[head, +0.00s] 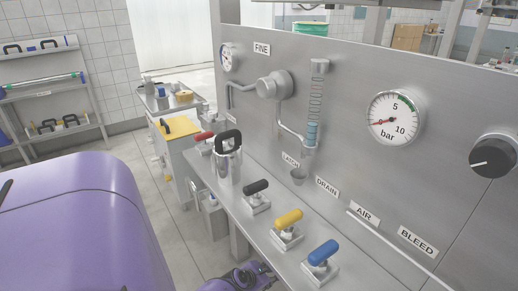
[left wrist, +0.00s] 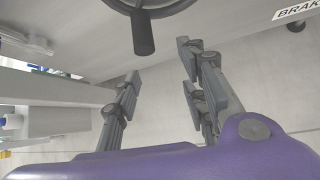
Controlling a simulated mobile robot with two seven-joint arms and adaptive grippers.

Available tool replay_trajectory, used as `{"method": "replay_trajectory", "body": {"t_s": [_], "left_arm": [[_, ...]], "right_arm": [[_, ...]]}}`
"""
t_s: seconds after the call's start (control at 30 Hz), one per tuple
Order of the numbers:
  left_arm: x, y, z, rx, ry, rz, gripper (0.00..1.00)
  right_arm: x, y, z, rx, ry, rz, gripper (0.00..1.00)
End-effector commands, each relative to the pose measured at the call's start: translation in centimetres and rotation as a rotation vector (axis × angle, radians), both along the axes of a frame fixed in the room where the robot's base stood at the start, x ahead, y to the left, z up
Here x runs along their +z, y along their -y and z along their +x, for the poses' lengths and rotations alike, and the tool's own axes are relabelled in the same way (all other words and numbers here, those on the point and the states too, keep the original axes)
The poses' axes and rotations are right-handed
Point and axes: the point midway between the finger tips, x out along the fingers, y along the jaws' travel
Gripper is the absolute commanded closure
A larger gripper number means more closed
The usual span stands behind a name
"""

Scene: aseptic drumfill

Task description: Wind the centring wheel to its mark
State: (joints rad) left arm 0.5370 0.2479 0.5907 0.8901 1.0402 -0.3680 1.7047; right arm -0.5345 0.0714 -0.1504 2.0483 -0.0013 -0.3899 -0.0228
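The wheel (left wrist: 157,14), a dark rim with a crank handle (left wrist: 143,36), is cut off by the top edge of the left wrist view. I take it to be the centring wheel; its mark is not visible. In the head view, a purple and dark part of my left arm shows low at the bottom edge, below the bench. The wheel is not visible there. My right gripper is in neither view.
In the head view, a bench carries black, yellow (head: 289,218) and blue (head: 323,252) valve handles and a steel canister (head: 227,165). A steel panel with a bar gauge (head: 395,118) and black knob (head: 492,156) stands behind. A label reading "BRAK" (left wrist: 296,11) is near the wheel.

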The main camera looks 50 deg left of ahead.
Motion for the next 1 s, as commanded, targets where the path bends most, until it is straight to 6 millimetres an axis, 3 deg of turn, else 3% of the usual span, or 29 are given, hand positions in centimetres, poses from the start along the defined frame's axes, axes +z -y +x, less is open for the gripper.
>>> {"method": "replay_trajectory", "body": {"t_s": [0.1, 0.3, 0.67, 0.77, 0.87, 1.0], "left_arm": [[0.0, 0.5, -2.6, 0.001, 0.000, -0.001, 0.61], [0.0, 0.9, -5.1, 0.000, 0.001, -0.001, 0.61], [0.1, 1.0, -5.7, 0.000, 0.001, 0.000, 0.61], [-0.2, 1.0, -5.7, -0.001, 0.000, 0.001, 0.71], [-1.7, 1.0, -6.0, -0.003, -0.008, 0.001, 0.84], [-5.8, 1.8, -5.4, -0.055, -0.024, 0.026, 1.00]], "right_arm": [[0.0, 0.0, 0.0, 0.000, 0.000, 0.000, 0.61], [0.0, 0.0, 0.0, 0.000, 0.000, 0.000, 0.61], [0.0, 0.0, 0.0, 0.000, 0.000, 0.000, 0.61], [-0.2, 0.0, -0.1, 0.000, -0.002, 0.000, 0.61], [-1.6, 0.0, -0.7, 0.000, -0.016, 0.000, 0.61], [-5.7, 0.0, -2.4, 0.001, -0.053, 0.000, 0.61]]}}
